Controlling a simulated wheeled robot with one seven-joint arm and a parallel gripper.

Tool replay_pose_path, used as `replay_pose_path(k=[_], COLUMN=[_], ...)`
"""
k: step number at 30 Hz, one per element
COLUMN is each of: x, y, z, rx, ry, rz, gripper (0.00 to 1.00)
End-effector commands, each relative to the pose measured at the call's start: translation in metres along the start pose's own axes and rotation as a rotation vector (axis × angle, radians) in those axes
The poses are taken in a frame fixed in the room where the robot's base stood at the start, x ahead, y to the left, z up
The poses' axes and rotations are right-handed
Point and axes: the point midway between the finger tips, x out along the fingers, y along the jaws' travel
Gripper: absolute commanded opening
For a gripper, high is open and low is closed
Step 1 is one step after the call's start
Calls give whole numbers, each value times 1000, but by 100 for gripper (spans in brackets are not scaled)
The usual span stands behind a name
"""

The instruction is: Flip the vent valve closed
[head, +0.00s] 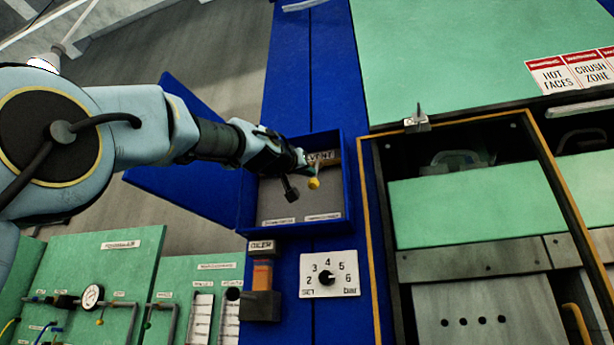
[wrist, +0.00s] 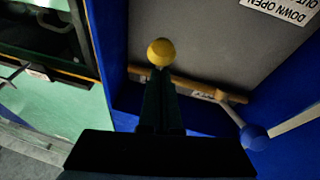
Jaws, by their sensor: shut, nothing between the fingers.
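The vent valve's yellow ball knob (head: 313,183) shows inside an open blue box, just below the VENT label (head: 320,156). It also shows in the wrist view (wrist: 160,52), straight beyond my fingertips. My gripper (head: 303,163) reaches into the box from the upper left. In the wrist view its dark fingers (wrist: 160,98) are together with nothing between them, and their tips lie right at the near side of the knob. I cannot tell whether they touch it. The valve's stem is mostly hidden. A label (wrist: 280,10) in the wrist view reads "DOWN OPEN" upside down.
The blue box (head: 347,190) has side walls close around my gripper, and its blue door (head: 180,180) stands open to the left. A pressure dial (head: 328,276) and an oiler (head: 262,290) sit below. The press opening (head: 465,150) is at the right. A blue ball (wrist: 254,137) shows at lower right.

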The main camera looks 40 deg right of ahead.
Motion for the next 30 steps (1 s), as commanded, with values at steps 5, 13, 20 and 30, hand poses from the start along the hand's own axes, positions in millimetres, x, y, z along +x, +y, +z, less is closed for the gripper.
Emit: replay_pose_path(k=[5,13,20,30], x=[4,18,28,36], y=[-1,-6,-8,-10], z=[11,26,34,39], rx=[-1,-2,-1,-1], ry=[-2,-4,-4,-4], rz=[2,1,2,1], gripper=[0,0,0,0])
